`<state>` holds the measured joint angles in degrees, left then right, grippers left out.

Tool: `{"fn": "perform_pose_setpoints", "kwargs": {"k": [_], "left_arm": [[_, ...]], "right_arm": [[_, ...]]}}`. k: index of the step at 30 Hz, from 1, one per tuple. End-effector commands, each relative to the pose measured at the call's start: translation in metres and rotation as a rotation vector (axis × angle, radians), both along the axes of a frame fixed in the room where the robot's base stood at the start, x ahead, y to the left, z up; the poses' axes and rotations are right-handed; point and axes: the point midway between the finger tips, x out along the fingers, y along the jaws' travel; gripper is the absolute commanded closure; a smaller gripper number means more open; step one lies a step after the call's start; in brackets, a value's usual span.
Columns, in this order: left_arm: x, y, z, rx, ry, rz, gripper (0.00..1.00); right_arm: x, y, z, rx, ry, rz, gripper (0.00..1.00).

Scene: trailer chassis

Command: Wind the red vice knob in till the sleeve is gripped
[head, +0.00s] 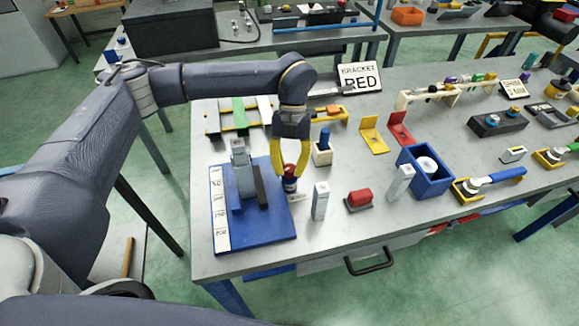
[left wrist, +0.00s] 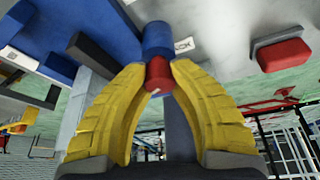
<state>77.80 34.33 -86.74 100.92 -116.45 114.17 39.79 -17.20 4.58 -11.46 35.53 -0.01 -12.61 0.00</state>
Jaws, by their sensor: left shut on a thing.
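My left gripper (head: 289,177) points down at the right edge of the blue vice base (head: 268,235). Its yellow fingers are shut on the red knob (head: 290,170), one finger on each side. In the left wrist view the red knob (left wrist: 158,74) sits between the fingertips, in line with a blue cylinder (left wrist: 157,38) on its far side. The grey vice block (head: 243,178) and a dark bar (head: 261,187) stand on the base left of the knob. I cannot tell the sleeve apart, nor whether the jaws touch it. My right gripper is not in view.
A grey upright block (head: 320,201) and a red-topped block (head: 359,199) stand close right of the gripper. A small holder with a blue peg (head: 324,140) is behind. A blue box (head: 427,172) is farther right. Bare table lies along the front edge.

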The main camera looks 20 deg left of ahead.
Motion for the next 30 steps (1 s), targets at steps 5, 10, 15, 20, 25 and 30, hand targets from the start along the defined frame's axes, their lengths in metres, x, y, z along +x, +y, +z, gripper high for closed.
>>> {"fn": "perform_pose_setpoints", "kwargs": {"k": [5,10,15,20,25,30], "left_arm": [[-0.0039,-0.0015,-0.0005,0.002,0.010,-0.174,1.00],[-0.0041,-0.0014,-0.0005,0.002,0.011,-0.334,1.00],[-0.0044,-0.0008,-0.0005,0.003,0.012,-0.494,1.00],[-0.0048,-0.0005,-0.0009,0.002,0.013,-0.647,1.00],[-0.0049,0.0001,-0.0009,0.002,0.015,-0.807,1.00],[-0.0051,0.0006,-0.0010,0.002,0.015,-0.967,1.00]], "right_arm": [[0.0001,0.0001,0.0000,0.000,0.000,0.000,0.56],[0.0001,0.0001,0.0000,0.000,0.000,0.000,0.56],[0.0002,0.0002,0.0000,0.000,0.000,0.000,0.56],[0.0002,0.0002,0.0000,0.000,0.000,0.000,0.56],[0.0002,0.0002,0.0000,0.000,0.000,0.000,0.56],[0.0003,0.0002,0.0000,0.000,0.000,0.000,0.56]]}}
